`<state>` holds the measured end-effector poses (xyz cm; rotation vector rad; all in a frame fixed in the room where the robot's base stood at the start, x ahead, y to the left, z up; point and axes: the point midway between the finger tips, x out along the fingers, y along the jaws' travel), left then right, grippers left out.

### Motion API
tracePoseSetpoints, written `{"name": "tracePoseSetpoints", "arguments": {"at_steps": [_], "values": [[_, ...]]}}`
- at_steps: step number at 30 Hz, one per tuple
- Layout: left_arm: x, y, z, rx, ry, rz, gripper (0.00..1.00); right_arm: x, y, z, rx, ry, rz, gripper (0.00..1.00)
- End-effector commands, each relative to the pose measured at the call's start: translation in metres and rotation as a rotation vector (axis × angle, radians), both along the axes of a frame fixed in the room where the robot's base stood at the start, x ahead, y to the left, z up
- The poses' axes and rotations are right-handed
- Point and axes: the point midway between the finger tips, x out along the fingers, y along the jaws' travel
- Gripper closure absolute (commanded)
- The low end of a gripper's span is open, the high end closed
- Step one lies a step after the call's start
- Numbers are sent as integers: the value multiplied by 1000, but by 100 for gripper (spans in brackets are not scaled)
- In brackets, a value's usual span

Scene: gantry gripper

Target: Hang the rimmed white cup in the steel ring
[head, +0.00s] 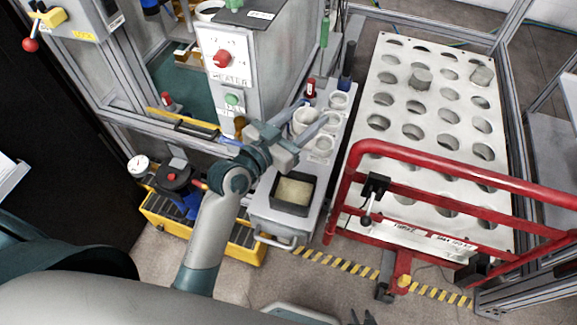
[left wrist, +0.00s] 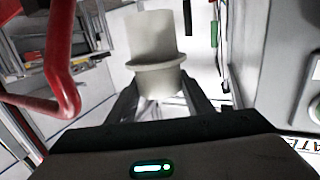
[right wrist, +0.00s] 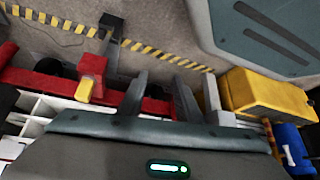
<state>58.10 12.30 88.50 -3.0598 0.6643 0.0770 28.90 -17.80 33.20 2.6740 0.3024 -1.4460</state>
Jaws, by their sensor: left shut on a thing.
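The rimmed white cup (head: 303,119) is between the fingers of my left gripper (head: 312,117), over the narrow grey bench. In the left wrist view the cup (left wrist: 152,45) has a wide flange, and the fingers of my left gripper (left wrist: 158,92) close on it just below that flange. Round ring-like holders (head: 339,100) show on the bench beside and in front of the cup; I cannot tell which one is the steel ring. My right gripper (right wrist: 162,95) is open and empty in the right wrist view, above the floor.
A red tubular rail (head: 450,166) stands right of the bench, before a white perforated plate (head: 430,100) with two grey plugs. A grey control box (head: 222,60) stands behind left. A square tray (head: 293,190) is at the bench's front, a yellow crate (head: 243,240) left of it.

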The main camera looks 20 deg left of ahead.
Motion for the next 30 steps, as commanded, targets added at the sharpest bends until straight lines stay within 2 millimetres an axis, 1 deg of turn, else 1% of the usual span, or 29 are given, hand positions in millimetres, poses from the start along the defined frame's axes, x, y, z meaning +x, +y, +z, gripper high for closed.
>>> {"name": "tracePoseSetpoints", "arguments": {"at_steps": [8, 11, 13, 17, 27, 30], "values": [[0, 0, 0, 0, 0, 0, 74, 0, 0, 0, 0, 1, 0, 69], [0, 0, -6, -1, 1, -1, 74, -1, 0, -1, -1, 4, 0, 69], [0, 0, -13, -1, 2, -1, 74, -1, -1, -2, -2, 8, -1, 69], [-1, 0, -36, -1, 6, 0, 74, -3, -3, -5, -7, 24, -3, 69], [-1, 0, -111, 1, 4, -1, 74, -13, -18, -17, -35, 116, -15, 69], [0, 0, -127, 0, 2, 0, 74, -17, -22, -21, -44, 147, -19, 69]]}}
